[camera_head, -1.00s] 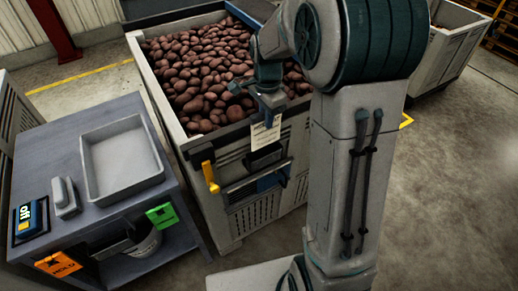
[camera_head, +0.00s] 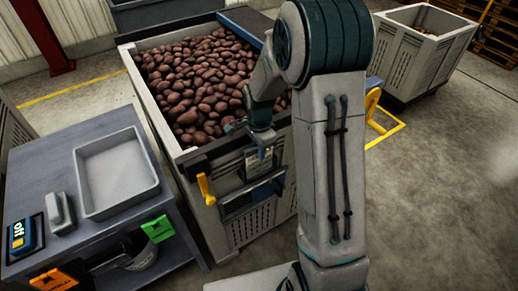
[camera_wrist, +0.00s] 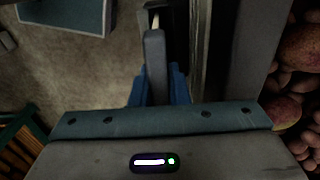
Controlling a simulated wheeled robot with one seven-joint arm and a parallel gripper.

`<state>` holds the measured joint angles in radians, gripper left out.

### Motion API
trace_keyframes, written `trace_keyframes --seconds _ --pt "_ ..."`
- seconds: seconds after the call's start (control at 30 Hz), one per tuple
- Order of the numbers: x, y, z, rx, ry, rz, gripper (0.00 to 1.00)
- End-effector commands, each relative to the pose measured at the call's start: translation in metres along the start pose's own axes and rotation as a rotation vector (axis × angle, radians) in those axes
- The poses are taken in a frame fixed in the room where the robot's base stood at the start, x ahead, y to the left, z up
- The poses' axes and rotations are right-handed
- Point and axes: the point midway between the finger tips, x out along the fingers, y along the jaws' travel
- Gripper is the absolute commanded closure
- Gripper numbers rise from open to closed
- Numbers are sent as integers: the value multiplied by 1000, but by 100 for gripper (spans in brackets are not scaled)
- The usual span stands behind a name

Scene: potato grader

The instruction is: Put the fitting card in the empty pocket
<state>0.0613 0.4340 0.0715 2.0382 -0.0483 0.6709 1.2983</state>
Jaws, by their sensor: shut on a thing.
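A pale card (camera_head: 253,159) with dark print is at the front face of the potato crate (camera_head: 230,232), directly below my gripper (camera_head: 262,142). My gripper is shut on it from above. In the wrist view my gripper (camera_wrist: 156,70) shows dark jaws with blue parts beside them, close to the crate wall; the card is seen nearly edge-on. A dark pocket (camera_head: 238,203) is on the crate front below the card. I cannot tell whether the card's lower edge is inside a pocket. An orange card (camera_head: 55,281) and a green card (camera_head: 158,229) are on the bench front.
Red-brown potatoes (camera_head: 200,80) fill the crate. A yellow handle (camera_head: 205,190) sticks out at its front left. The grey bench (camera_head: 95,235) at left carries an empty tray (camera_head: 117,172). Another crate (camera_head: 425,45) stands at the back right. Floor at right is clear.

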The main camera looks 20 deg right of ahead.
Motion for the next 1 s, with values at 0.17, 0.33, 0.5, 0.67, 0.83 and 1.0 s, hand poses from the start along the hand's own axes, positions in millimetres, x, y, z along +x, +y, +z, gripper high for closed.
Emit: trace_keyframes --seconds 0.17,0.33,0.5,0.67,0.83,1.0 --pt "5 0 0 0 0 0 100" --pt "3 0 0 0 0 0 63" --pt "2 0 0 0 0 0 63" --pt "-6 -1 -1 0 1 -3 63" --pt "-37 -1 0 -2 3 -7 63" --pt "-75 -1 0 0 2 -6 63"
